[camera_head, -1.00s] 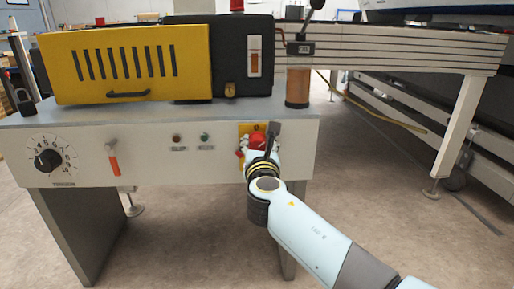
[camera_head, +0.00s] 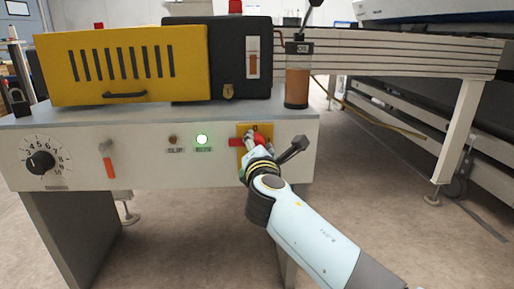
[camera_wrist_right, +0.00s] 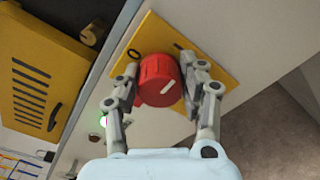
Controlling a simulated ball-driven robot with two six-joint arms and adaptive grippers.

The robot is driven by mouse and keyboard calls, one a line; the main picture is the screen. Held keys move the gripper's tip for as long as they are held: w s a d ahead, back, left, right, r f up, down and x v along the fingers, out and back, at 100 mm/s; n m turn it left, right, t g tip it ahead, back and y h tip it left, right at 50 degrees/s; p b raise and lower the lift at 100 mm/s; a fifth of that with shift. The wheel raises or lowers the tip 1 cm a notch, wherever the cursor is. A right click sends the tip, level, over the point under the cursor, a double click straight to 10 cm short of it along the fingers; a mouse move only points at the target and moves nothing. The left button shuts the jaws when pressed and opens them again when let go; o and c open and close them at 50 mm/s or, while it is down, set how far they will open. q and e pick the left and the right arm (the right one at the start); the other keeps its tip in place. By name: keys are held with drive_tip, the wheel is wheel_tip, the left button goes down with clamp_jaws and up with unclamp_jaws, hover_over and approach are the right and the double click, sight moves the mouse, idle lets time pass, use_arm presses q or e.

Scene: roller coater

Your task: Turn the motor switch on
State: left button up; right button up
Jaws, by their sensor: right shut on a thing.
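The motor switch is a red rotary knob (camera_wrist_right: 158,76) with a white line, on a yellow plate (camera_wrist_right: 160,35) marked with a 0. The plate (camera_head: 264,130) also shows at the right of the machine's front panel in the head view. My right gripper (camera_head: 258,147) is shut on the red knob, with one finger on either side of it in the wrist view (camera_wrist_right: 161,78). In the head view the gripper and wrist hide most of the knob. A green lamp (camera_head: 202,139) left of the plate is lit. My left gripper is not in view.
The panel (camera_head: 70,178) also has a black numbered dial (camera_head: 40,162), an orange-red lever (camera_head: 107,160) and an unlit lamp (camera_head: 173,139). A yellow-and-black housing (camera_head: 125,66) stands on top. A cylinder with brown contents (camera_head: 297,85) stands above the switch.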

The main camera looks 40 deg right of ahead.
idle(0.4)
drive_tip(key=o, duration=1.2)
drive_tip(key=shift+c, duration=0.2)
drive_tip(key=shift+s+a, duration=0.2)
drive_tip(key=shift+s, duration=0.15)
drive_tip(key=v, duration=0.6)
drive_tip(key=shift+s, duration=0.3)
drive_tip(key=shift+a, duration=0.15)
